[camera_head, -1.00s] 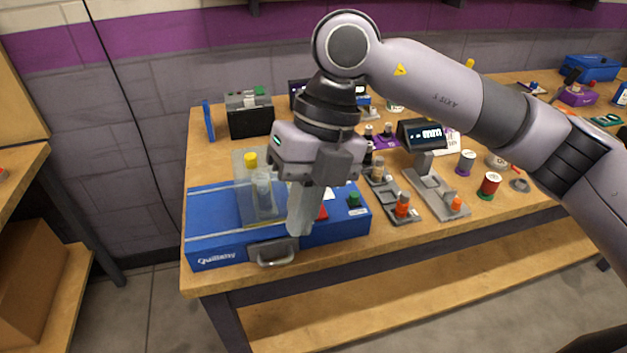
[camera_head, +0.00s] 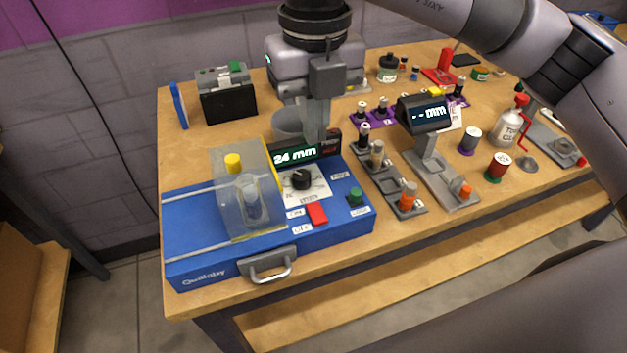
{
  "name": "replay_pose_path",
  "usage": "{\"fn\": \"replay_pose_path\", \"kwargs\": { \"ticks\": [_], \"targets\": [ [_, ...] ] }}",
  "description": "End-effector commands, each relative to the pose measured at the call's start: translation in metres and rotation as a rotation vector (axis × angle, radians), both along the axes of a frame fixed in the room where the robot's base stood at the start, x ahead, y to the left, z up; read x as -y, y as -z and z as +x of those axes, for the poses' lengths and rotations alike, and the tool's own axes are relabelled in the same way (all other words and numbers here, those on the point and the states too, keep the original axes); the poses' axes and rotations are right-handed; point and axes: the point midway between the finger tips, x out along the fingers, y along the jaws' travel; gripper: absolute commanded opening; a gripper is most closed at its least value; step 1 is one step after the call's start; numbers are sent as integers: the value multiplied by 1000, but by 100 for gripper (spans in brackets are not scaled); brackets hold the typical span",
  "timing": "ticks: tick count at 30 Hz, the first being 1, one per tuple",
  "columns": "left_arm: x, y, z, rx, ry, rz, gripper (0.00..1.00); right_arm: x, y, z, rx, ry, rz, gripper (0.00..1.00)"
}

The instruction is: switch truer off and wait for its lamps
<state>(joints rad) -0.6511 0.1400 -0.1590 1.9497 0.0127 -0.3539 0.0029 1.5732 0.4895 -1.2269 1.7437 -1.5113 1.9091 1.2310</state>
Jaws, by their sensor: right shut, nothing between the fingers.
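The truer appears to be the blue machine (camera_head: 222,262) at the table's front left. Its display (camera_head: 296,155) is lit and reads "24 mm". A small dark panel with red marks (camera_head: 331,144) is beside the display; I cannot tell whether a lamp is lit there. A black knob (camera_head: 302,179), a red switch (camera_head: 317,213) and a green button (camera_head: 355,195) are on its top. A clear cover (camera_head: 232,196) stands over its left part. My right gripper (camera_head: 303,128) is shut and empty, behind the display and clear of the switch. My left gripper is not in view.
A black box (camera_head: 229,103) and a blue upright plate (camera_head: 179,105) stand at the back left. A grey stand with a lit display (camera_head: 424,115) is right of the blue machine. Spools (camera_head: 498,167) and a bottle (camera_head: 511,127) stand further right.

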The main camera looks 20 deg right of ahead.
Motion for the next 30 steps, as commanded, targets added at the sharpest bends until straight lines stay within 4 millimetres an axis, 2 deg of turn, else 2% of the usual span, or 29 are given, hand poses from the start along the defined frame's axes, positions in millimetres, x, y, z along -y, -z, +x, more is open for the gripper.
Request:
{"fn": "replay_pose_path", "kwargs": {
  "ticks": [5, 15, 21, 25, 30],
  "targets": [
    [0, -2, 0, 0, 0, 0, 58, 1, 17, 0, -5, 0, -2, 0],
    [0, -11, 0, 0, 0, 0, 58, 0, 87, -1, -6, -1, -1, 0],
    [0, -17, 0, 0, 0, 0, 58, 0, 121, -1, -5, 0, -1, 0],
    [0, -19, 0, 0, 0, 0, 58, 0, 133, 0, -3, 0, 0, 0],
    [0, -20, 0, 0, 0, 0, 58, 0, 140, 0, -1, -1, 0, 0]
  ]
}}
